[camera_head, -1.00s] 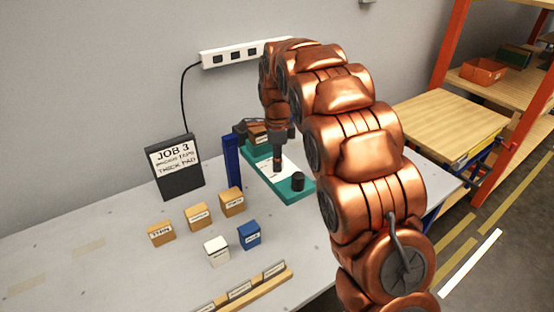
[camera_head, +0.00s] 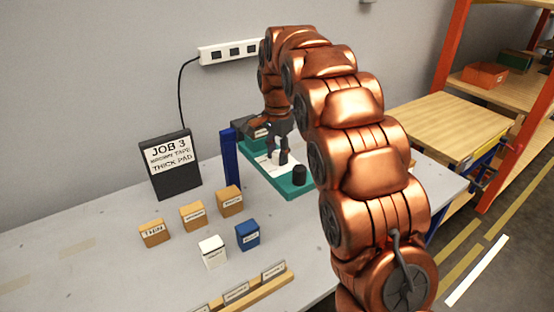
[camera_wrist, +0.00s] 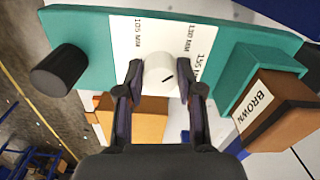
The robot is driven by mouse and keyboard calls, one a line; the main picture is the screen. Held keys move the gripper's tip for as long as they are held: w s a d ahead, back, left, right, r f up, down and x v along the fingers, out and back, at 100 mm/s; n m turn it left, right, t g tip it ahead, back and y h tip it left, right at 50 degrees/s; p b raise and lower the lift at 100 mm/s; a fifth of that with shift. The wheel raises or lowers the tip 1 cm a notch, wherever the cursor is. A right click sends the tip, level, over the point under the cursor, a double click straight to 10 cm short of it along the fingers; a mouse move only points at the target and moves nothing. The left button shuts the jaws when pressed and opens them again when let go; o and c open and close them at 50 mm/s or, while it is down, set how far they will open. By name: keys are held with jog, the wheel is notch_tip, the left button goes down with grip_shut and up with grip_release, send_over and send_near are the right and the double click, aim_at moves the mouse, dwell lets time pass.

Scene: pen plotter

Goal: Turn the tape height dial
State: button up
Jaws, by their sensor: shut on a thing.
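The tape height dial (camera_wrist: 157,73) is a white round knob with a short dark mark right of its middle in the wrist view. It sits on a white panel marked 105 MM, 130 MM and 155 MM, on a teal base (camera_wrist: 95,28). My gripper (camera_wrist: 160,78) has one finger on each side of the dial and is shut on it.
A black knob (camera_wrist: 60,70) stands on the teal base beside the dial. A block labelled BROWN (camera_wrist: 270,110) sits at its other end. A blue post (camera_head: 229,157), a JOB 3 sign (camera_head: 170,165) and several small blocks stand left. The table's front left (camera_head: 90,275) is clear.

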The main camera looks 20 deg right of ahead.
aim_at(277, 153)
jog(key=shift+f+n+b, duration=0.1)
jog(key=shift+n+b, duration=0.6)
jog(key=shift+n, duration=0.9)
jog(key=o, duration=1.2)
jog(key=shift+c, duration=0.2)
jog(key=shift+r, duration=3.85)
